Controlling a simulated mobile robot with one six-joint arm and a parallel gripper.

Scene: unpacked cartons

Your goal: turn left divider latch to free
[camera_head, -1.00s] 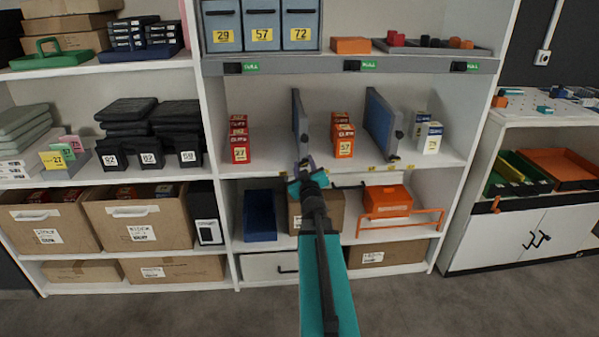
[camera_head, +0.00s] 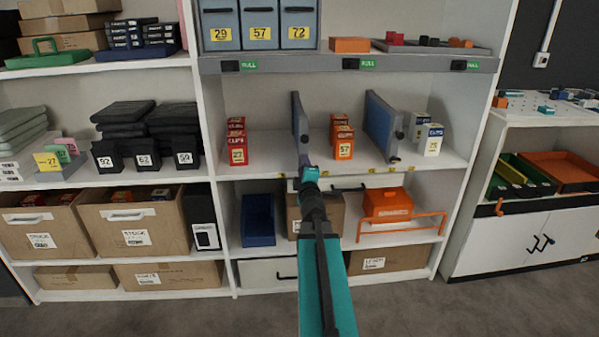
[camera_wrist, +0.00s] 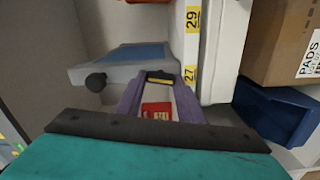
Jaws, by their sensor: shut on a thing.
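The left divider (camera_head: 298,128) is a grey-blue upright panel on the middle shelf, with a black knob on its front edge. In the wrist view the divider (camera_wrist: 125,62) lies sideways, with its round black knob (camera_wrist: 96,82) left of my fingers. My gripper (camera_head: 307,172) is at the shelf's front edge, at the foot of the divider. In the wrist view its purple fingers (camera_wrist: 160,88) are shut around a small dark and yellow piece, seemingly the divider latch (camera_wrist: 160,78). My arm hides the latch in the head view, and its exact angle is unclear.
Red cartons (camera_head: 237,142) stand left of the divider, orange-red cartons (camera_head: 343,142) right of it. A second blue divider (camera_head: 382,125) stands further right. Below are a blue bin (camera_head: 258,218) and an orange case (camera_head: 388,205) by an orange rail.

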